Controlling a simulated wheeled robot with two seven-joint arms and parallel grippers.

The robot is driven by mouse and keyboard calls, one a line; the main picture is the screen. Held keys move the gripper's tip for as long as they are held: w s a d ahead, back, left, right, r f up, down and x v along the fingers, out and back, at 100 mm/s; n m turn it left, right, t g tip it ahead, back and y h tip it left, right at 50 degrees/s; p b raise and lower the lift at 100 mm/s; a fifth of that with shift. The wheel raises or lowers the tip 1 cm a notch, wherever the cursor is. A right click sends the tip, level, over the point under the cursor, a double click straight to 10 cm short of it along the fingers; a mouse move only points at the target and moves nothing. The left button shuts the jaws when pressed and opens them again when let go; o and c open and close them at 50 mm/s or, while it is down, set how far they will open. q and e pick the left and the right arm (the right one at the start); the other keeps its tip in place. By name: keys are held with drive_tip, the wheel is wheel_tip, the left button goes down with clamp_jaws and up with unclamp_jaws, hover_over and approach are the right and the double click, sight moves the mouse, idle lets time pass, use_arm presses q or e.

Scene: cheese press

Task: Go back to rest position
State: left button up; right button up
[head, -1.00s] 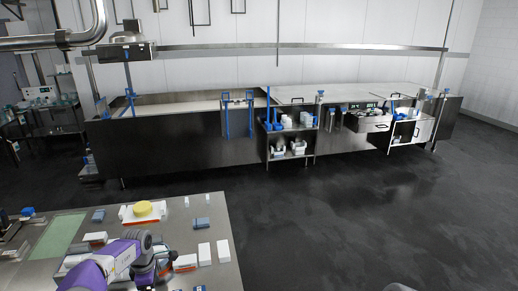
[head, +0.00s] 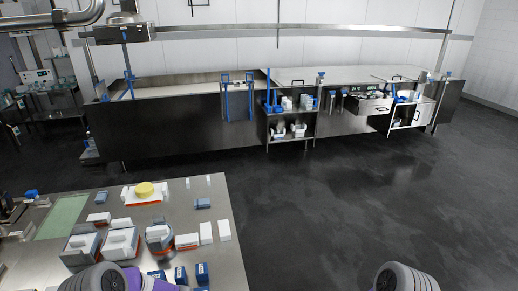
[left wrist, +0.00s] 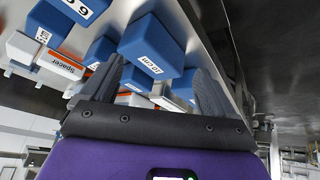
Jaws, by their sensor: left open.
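In the left wrist view my left gripper (left wrist: 158,72) is open, its two dark fingers spread apart. A blue block marked "10 cm" (left wrist: 152,45) shows beyond and between the fingers, and nothing is clasped. In the head view my left arm (head: 100,278) is at the bottom edge, grey and purple, in front of the steel table's near side. My right arm (head: 402,279) shows only as a grey rounded link at the bottom right. Its gripper is out of view.
Dark floor right of the table is clear. A long steel vat (head: 180,130) stands at the back.

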use_arm(q)
drive_tip(key=s+d+f+m+g+h, duration=0.2)
drive_tip(key=s+d+f+m+h, duration=0.15)
drive_tip(key=s+d, duration=0.75)
drive_tip(key=s+d+f+m+g+h, duration=0.2)
drive_tip(key=s+d+m+h, duration=0.3)
drive_tip(key=s+d, duration=0.55)
wheel_tip(320, 180, down, 10)
drive_tip(key=s+a+b, duration=0.1)
drive_tip(key=b, duration=0.9)
drive_tip(key=shift+s+a, duration=0.2)
drive_tip(key=shift+m, duration=0.25)
drive_tip(key=shift+c, duration=0.4)
